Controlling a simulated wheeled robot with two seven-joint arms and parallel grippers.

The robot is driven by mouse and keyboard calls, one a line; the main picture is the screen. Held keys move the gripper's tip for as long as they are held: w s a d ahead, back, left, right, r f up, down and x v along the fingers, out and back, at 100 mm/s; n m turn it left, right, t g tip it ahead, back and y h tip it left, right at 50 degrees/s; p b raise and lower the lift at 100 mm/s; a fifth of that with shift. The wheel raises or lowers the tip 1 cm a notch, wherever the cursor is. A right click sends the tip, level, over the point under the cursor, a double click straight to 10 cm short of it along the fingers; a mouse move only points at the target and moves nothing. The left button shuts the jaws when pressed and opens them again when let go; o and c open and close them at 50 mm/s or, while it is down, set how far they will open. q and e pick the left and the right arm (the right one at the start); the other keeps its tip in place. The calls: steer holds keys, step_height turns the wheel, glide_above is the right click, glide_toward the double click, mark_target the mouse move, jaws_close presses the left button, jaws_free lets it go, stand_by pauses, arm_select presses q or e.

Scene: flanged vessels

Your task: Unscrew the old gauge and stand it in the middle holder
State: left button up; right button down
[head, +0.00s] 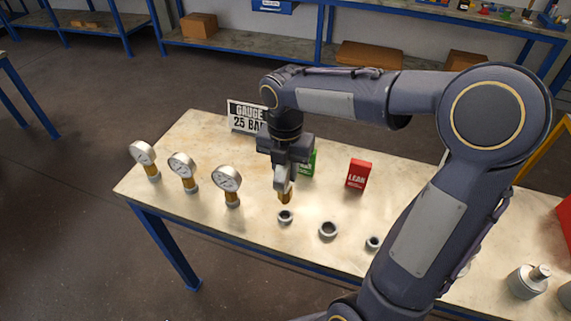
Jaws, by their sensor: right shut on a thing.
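My right gripper (286,172) points down over the table and is shut on a gauge, whose brass stem (285,197) shows below the fingers. Its dial is mostly hidden by the gripper. The stem is just above and behind the leftmost of three small grey ring holders (285,217); I cannot tell the exact gap. The middle holder (328,230) looks empty and lies to the right of the gripper. The right holder (373,243) is partly beside my arm. My left gripper is not in view.
Three white-dial gauges with brass stems (143,155) (183,168) (229,181) stand at the left. A "GAUGE 25 BAR" sign (244,116), a green card (309,162) and a red "LEAK" card (358,174) stand behind. A grey flanged vessel (527,282) is at the right. My arm hides part of the table (225,140).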

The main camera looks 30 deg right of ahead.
stand_by(0.3)
steer(key=shift+r+p, duration=0.1)
steer(key=shift+p, duration=0.2)
step_height(320, 180, down, 5)
steer(key=b, duration=0.3)
steer(key=shift+r, duration=0.1)
steer(key=shift+f, duration=0.25)
stand_by(0.9)
steer(key=shift+f, duration=0.15)
steer(key=shift+f+b, duration=0.8)
steer(key=shift+f, duration=0.35)
steer(key=c, duration=1.1)
jaws_free()
